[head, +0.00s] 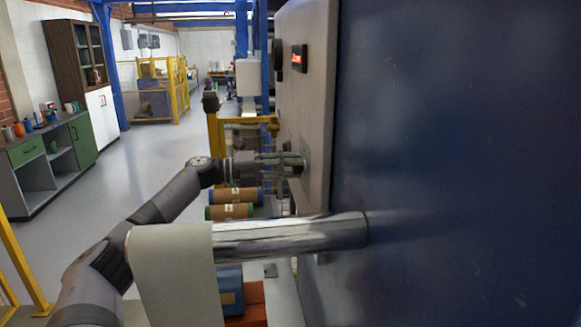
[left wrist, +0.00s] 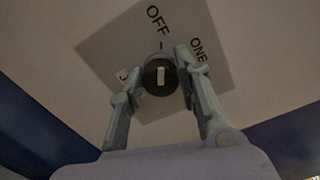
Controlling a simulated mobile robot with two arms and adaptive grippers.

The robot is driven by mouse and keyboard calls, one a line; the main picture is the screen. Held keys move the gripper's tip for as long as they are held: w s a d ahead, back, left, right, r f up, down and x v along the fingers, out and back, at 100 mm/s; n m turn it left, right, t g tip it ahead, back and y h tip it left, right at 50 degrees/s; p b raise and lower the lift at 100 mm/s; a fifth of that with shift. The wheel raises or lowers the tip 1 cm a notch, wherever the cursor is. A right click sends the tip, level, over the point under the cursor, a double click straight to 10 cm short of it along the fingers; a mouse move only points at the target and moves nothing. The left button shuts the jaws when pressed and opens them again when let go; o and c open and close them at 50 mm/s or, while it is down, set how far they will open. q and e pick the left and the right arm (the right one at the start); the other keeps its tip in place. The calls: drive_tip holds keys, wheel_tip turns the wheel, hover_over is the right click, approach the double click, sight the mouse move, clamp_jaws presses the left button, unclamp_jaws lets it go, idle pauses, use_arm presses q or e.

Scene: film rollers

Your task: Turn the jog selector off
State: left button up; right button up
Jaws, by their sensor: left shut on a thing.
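The jog selector (left wrist: 160,77) is a dark round knob with a pale bar on a grey label plate (left wrist: 105,47). The plate shows OFF at the top, ONE at the right and a partly covered mark at the left. The pale bar stands nearly upright in the left wrist view, roughly in line with the tick under OFF. My left gripper (head: 292,163) reaches the panel face (head: 308,105), with its two fingers on either side of the knob and shut on it. In the head view the fingers hide most of the knob. My right gripper is not in view.
A shiny metal roller (head: 290,236) with a pale film sheet (head: 175,275) juts out below and in front of my left arm. A large blue wall (head: 460,160) fills the right. Brown rolls (head: 235,195) lie beneath the gripper. The floor at left is open.

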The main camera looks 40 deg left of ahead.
use_arm(q)
drive_tip(key=o, duration=1.1)
drive_tip(key=shift+o, duration=0.2)
drive_tip(key=v, duration=1.2)
